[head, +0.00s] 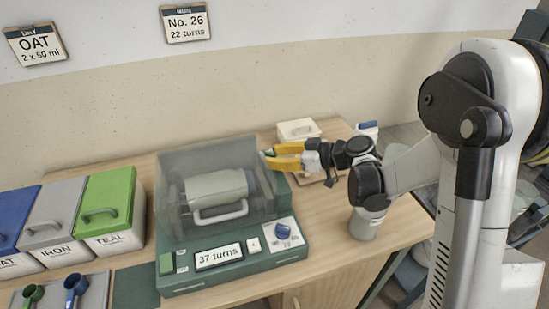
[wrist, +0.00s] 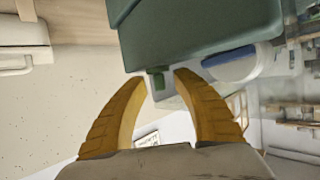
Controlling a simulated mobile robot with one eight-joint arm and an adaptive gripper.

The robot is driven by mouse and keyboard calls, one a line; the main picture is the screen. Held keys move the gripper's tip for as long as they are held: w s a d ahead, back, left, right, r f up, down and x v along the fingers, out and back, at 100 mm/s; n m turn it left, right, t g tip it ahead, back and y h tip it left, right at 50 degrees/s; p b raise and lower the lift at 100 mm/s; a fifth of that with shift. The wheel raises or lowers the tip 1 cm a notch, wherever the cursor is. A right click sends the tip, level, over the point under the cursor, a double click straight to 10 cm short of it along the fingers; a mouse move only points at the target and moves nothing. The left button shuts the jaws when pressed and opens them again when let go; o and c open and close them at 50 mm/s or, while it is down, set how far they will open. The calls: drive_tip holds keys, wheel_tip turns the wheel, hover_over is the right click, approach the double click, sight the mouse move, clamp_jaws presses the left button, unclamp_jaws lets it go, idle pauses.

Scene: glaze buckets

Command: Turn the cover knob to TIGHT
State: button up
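The mixing machine stands on the wooden table, with a dark green base (head: 235,265) and a clear grey cover (head: 205,157) that looks closed. A white bucket (head: 215,185) lies on its side inside. A small green knob (wrist: 158,78), which looks like the cover knob, sticks out from the machine's dark green side (wrist: 200,35). Its setting and any TIGHT mark cannot be read. My gripper (head: 268,157) is at the cover's upper right. In the wrist view its yellow fingers (wrist: 160,80) are apart, with the knob in line with the gap; contact is unclear.
The front panel has a blue knob (head: 282,231), a "37 turns" display (head: 218,256) and a green button (head: 166,264). A white box (head: 298,130) stands behind my gripper. Blue, grey and green lidded bins (head: 110,205) are at left. A wall card (head: 186,23) reads "No. 26, 22 turns".

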clamp_jaws()
drive_tip(key=m+t+h, duration=0.1)
drive_tip(key=m+t, duration=0.1)
drive_tip(key=shift+s+a+m+h+b, duration=0.2)
drive_tip(key=shift+s+m+h+b, duration=0.1)
drive_tip(key=shift+h+b, duration=0.1)
drive_tip(key=shift+m+t+h, duration=0.8)
drive_tip(key=shift+m+t, duration=0.2)
drive_tip(key=shift+t, duration=0.1)
unclamp_jaws()
drive_tip(key=shift+w, duration=0.1)
